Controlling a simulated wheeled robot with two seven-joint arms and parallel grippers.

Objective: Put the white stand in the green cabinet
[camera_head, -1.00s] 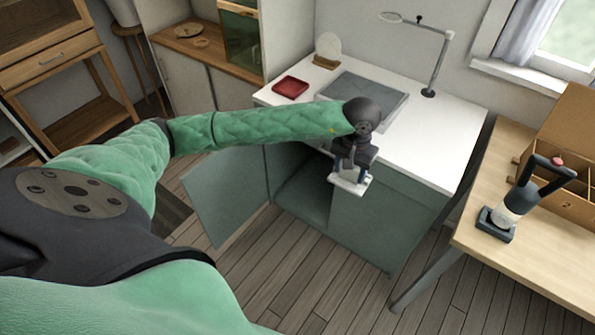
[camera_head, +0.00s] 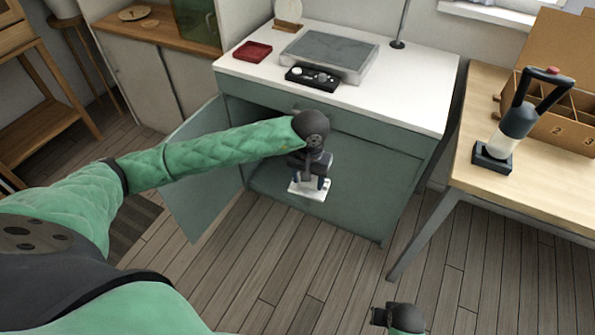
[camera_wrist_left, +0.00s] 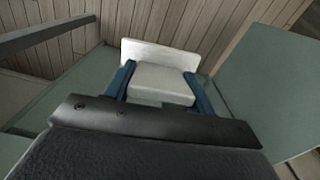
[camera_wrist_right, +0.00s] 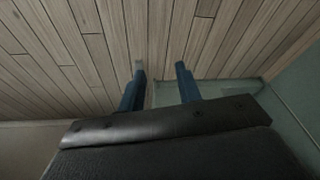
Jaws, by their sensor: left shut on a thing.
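The white stand (camera_head: 309,188) is held in my left gripper (camera_head: 310,180), in front of the green cabinet (camera_head: 365,185). In the left wrist view the stand (camera_wrist_left: 160,80) sits between the two blue fingers of the left gripper (camera_wrist_left: 160,85), with its wide plate beyond the fingertips. The cabinet's door (camera_head: 200,185) stands open to the left, and the dark opening is partly hidden by my left arm. My right gripper (camera_head: 378,316) shows at the bottom edge; in the right wrist view its fingers (camera_wrist_right: 161,68) are apart with nothing between them.
The white cabinet top (camera_head: 405,95) holds a red tray (camera_head: 251,52), a grey slab (camera_head: 330,50) and a small black control panel (camera_head: 312,78). The floor in front is clear.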

